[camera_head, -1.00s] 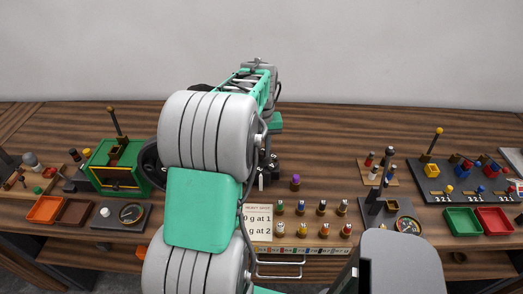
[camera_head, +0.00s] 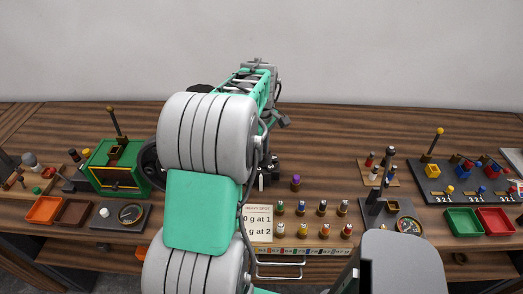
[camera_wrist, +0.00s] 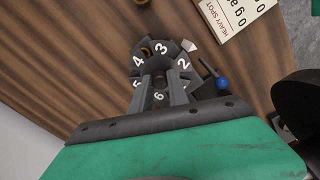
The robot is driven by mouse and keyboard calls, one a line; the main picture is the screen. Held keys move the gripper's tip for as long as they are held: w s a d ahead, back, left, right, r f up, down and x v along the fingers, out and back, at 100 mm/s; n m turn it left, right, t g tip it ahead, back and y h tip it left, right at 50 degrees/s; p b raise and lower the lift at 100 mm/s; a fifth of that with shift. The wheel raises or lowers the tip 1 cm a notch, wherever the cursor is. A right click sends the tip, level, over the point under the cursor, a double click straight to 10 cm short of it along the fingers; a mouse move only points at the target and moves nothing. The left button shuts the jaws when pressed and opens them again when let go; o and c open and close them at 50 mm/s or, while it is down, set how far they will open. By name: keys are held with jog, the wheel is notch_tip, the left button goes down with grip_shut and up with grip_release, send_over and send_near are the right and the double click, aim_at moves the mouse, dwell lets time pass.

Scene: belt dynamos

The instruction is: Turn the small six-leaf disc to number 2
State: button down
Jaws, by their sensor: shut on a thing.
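The small dark leaf disc (camera_wrist: 176,67) shows in the wrist view with white numbers on its leaves; 2, 3, 4, 5 and 6 can be seen, 5 and 6 partly covered. A white pointer (camera_wrist: 190,45) stands beside its rim, between the 3 and the 2 and apart from the middle. My gripper (camera_wrist: 160,82) is over the disc's middle, shut on its hub. The fingers hide part of the lower leaves. In the head view my arm hides most of the disc; only dark parts show beside the arm.
The heavy spot card (camera_wrist: 237,15) lies near the disc. A blue knob (camera_wrist: 222,83) sits close by my gripper. In the head view, several small coloured weights (camera_head: 321,208) stand to the right, and a green box machine (camera_head: 118,168) stands to the left.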

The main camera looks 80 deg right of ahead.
jog(key=shift+n, duration=1.1)
jog(key=c, duration=1.3)
grip_release()
notch_tip(320, 180, up, 8)
jog(key=shift+f+b, duration=0.1)
jog(key=shift+b, duration=0.45)
